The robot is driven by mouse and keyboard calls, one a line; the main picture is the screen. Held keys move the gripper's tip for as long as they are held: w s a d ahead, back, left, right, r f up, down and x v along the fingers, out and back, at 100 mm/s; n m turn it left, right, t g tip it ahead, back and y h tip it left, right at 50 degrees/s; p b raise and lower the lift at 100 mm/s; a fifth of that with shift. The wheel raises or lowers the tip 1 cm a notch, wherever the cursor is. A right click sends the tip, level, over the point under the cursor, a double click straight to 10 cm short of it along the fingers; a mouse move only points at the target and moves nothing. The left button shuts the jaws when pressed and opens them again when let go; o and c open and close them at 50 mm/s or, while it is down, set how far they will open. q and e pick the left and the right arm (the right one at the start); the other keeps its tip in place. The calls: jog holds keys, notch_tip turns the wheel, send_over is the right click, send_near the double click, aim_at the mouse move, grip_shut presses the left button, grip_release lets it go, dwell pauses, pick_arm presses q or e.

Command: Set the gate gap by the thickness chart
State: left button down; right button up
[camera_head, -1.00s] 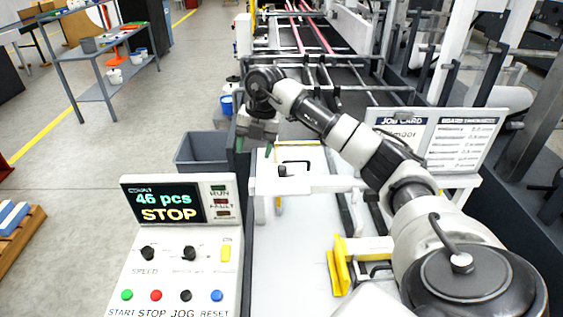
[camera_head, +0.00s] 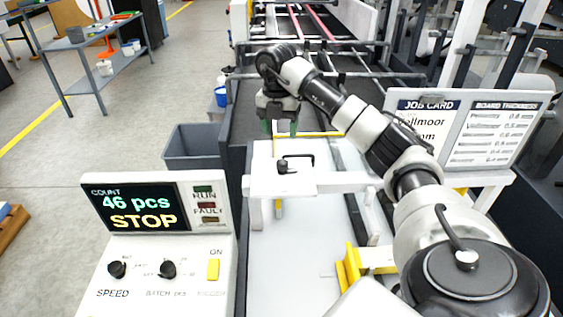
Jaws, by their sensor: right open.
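The feed gate (camera_head: 265,182) is a white block on a crossbar over the pale feed table (camera_head: 292,265), with a small black knob (camera_head: 286,166) and a black handle on top. My right gripper (camera_head: 280,130) is open and empty, pointing down just behind the gate, apart from the knob as far as I can tell. The board thickness chart (camera_head: 497,134) hangs at the right with several rows of values. The job card (camera_head: 425,125) is beside it, partly hidden by my right arm; "ellmoor" and "mm" are readable. My left gripper is not in view.
The control panel (camera_head: 158,245) at the left reads 46 pcs and STOP. A grey bin (camera_head: 192,147) stands behind it. A yellow guide (camera_head: 352,262) sits on the feed table near my right arm. A shelf (camera_head: 100,60) stands far left.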

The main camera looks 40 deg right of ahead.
aim_at(282, 161)
jog(key=f+p, duration=0.1)
jog(key=f, duration=0.2)
jog(key=f+p, duration=0.1)
jog(key=f, duration=0.5)
jog(key=shift+s+f+p, duration=0.35)
jog(key=shift+s+p, duration=0.05)
jog(key=shift+a, duration=0.1)
jog(key=shift+c, duration=0.3)
jog(key=c, duration=0.9)
jog(key=shift+o, duration=0.2)
